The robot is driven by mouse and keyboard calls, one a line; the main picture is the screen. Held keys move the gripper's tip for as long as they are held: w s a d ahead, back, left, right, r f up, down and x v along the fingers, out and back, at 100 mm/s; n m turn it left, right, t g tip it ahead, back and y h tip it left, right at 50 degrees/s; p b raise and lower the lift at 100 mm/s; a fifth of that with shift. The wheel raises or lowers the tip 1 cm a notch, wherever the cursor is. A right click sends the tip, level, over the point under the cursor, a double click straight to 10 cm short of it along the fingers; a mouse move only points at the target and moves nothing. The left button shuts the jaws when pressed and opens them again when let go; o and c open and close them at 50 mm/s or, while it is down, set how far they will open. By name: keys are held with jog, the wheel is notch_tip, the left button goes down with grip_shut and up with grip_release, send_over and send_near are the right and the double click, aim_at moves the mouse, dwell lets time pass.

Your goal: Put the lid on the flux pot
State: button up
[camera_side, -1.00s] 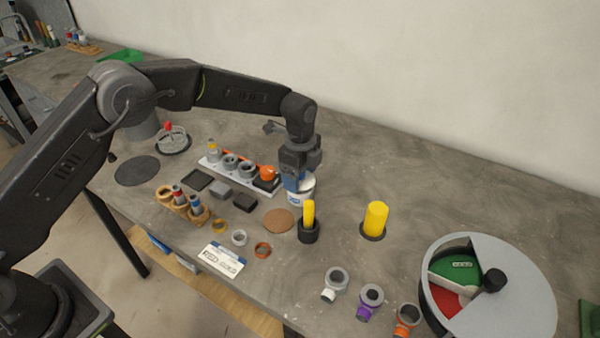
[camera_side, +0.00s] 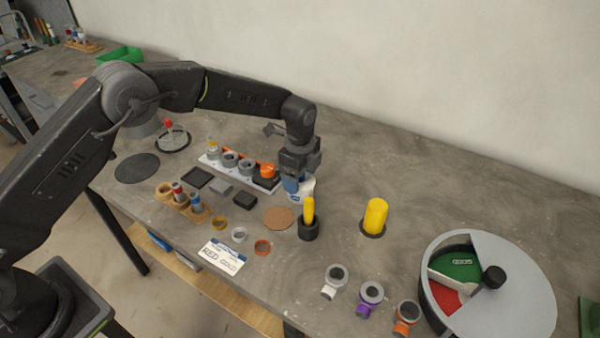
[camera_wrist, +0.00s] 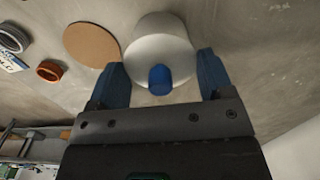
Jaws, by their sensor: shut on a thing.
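In the wrist view, the fingers (camera_wrist: 160,76) are on both sides of a round white top, which I take to be the lid (camera_wrist: 160,48). A blue patch shows between the fingers.
A cork disc (camera_side: 279,218) lies beside the pot. The bench behind the pot is clear.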

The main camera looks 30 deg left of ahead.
jog(key=o, duration=0.9)
jog(key=shift+r, duration=0.8)
jog(key=shift+r, duration=3.5)
